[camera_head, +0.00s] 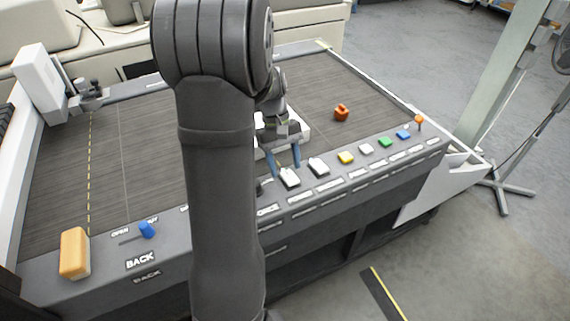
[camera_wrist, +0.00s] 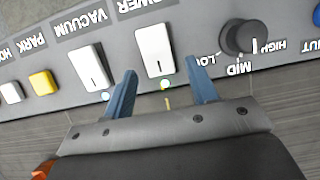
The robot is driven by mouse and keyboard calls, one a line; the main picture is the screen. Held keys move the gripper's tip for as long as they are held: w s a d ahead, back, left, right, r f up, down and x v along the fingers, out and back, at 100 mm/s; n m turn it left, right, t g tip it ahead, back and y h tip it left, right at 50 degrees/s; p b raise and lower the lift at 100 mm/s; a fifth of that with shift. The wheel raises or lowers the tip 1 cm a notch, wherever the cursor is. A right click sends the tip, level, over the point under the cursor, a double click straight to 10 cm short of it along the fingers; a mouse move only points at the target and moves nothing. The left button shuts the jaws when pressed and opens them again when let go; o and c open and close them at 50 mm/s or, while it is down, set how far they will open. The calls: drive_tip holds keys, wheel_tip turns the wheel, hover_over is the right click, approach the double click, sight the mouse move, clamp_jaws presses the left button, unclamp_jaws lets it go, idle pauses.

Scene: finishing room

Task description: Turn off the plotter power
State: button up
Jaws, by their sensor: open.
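The plotter's front panel carries a white power rocker switch (camera_head: 289,178), which also shows in the wrist view (camera_wrist: 155,52) under a partly cut-off label that reads "OWER". I cannot tell the power switch's position.
A dark rotary knob (camera_wrist: 242,38) marked LOW, MID, HIGH is right of the fingers. Yellow (camera_head: 346,158), white, green (camera_head: 384,142) and blue buttons line the panel. An orange object (camera_head: 341,113) lies on the bed. A blue slider (camera_head: 147,230) and yellow block (camera_head: 75,253) are at left.

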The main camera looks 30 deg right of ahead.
sight(285, 170)
drive_tip(key=shift+s+f, duration=0.15)
drive_tip(key=shift+f, duration=0.25)
drive_tip(key=c, duration=1)
drive_tip(key=shift+s+r+t, duration=0.2)
drive_tip(key=shift+s+t, duration=0.05)
drive_tip(key=shift+t, duration=0.7)
drive_tip(key=shift+s+r+t, duration=0.2)
drive_tip(key=shift+s+t, duration=0.05)
drive_tip(key=shift+t, duration=0.7)
drive_tip(key=o, duration=1)
wheel_tip(285, 170, up, 17)
drive_tip(key=w, duration=0.1)
drive_tip(key=shift+r, duration=0.2)
